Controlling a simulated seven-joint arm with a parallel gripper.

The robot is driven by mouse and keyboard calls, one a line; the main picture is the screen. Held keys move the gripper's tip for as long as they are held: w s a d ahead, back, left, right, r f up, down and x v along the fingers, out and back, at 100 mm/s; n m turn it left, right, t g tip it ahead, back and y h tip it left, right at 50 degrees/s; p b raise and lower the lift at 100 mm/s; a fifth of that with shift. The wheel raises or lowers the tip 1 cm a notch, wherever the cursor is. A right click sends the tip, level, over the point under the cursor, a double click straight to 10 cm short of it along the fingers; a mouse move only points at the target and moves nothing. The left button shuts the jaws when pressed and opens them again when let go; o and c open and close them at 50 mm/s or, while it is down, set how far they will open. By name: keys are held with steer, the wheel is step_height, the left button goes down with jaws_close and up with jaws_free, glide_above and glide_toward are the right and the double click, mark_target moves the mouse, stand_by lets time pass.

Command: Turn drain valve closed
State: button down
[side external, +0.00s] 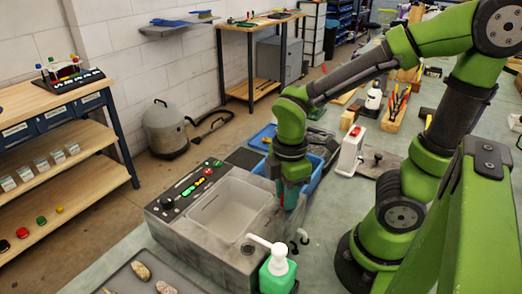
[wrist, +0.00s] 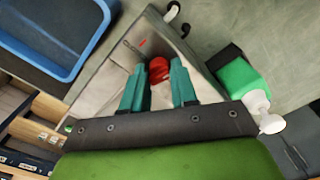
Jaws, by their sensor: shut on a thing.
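The drain valve shows in the wrist view as a red rounded knob (wrist: 158,72) on the grey end wall of the sink unit. My gripper (wrist: 157,64) has its two teal fingers on either side of this knob and is shut on it. In the side external view my gripper (side external: 290,204) points down at the right end of the sink unit (side external: 190,228), beside its pale basin. The valve is hidden there behind the fingers. Which way the knob is turned cannot be told.
A green soap bottle with a white pump (side external: 277,268) stands close by, also in the wrist view (wrist: 240,78). A blue tray (side external: 313,178) lies behind my gripper, and a white dispenser (side external: 349,152) stands farther right.

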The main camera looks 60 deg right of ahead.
steer(key=shift+n, duration=1.3)
steer(key=c, duration=0.9)
jaws_free()
step_height(320, 180, up, 17)
